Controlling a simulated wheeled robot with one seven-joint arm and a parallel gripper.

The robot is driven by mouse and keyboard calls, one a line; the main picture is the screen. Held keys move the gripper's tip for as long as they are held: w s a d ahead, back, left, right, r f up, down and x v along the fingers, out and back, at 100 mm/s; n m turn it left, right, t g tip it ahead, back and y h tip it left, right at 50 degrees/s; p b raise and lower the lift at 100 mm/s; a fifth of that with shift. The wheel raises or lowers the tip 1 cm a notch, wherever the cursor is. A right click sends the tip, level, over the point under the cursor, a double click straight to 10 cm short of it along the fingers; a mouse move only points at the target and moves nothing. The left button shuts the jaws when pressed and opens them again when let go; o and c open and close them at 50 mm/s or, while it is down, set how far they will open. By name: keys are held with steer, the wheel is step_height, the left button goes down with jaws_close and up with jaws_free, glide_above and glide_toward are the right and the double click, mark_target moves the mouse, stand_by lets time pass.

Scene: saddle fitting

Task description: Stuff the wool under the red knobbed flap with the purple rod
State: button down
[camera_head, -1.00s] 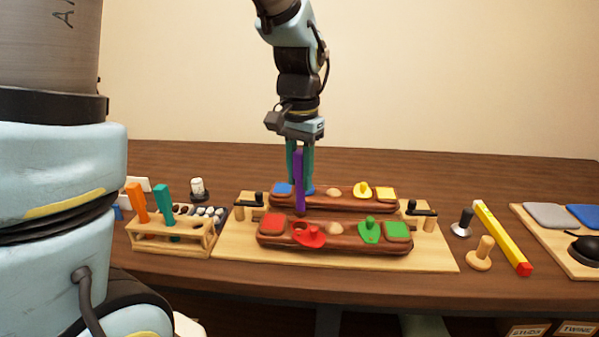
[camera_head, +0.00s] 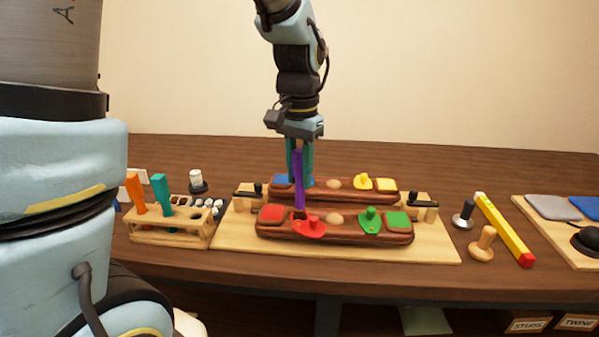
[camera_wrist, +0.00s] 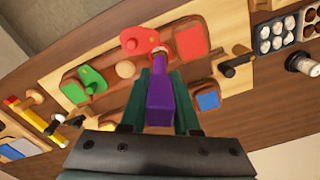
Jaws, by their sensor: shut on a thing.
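My gripper (camera_head: 299,172) is shut on the purple rod (camera_head: 299,182), which it holds upright over the left part of the front brown bar (camera_head: 340,233). The rod also shows in the wrist view (camera_wrist: 159,98), with its far end close to the red knobbed flap (camera_wrist: 139,39). In the head view the red flap (camera_head: 310,229) lies on the front bar, just right of the red pad (camera_head: 271,214), its knob up. The rod's lower tip is at the flap's back edge; I cannot tell whether it touches. I cannot make out wool at the opening.
The front bar also carries a green flap (camera_head: 369,219) and green pad (camera_head: 397,220). The back bar holds a yellow flap (camera_head: 363,181). A wooden rack (camera_head: 172,229) with orange and teal tools stands left.

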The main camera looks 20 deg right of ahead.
mark_target(299, 150)
steer(key=shift+f+b, duration=0.9)
steer(key=shift+f, duration=0.85)
stand_by(1.0)
steer(key=shift+r+p, duration=3.55)
steer(key=shift+r, duration=0.55)
steer(key=shift+f, duration=0.1)
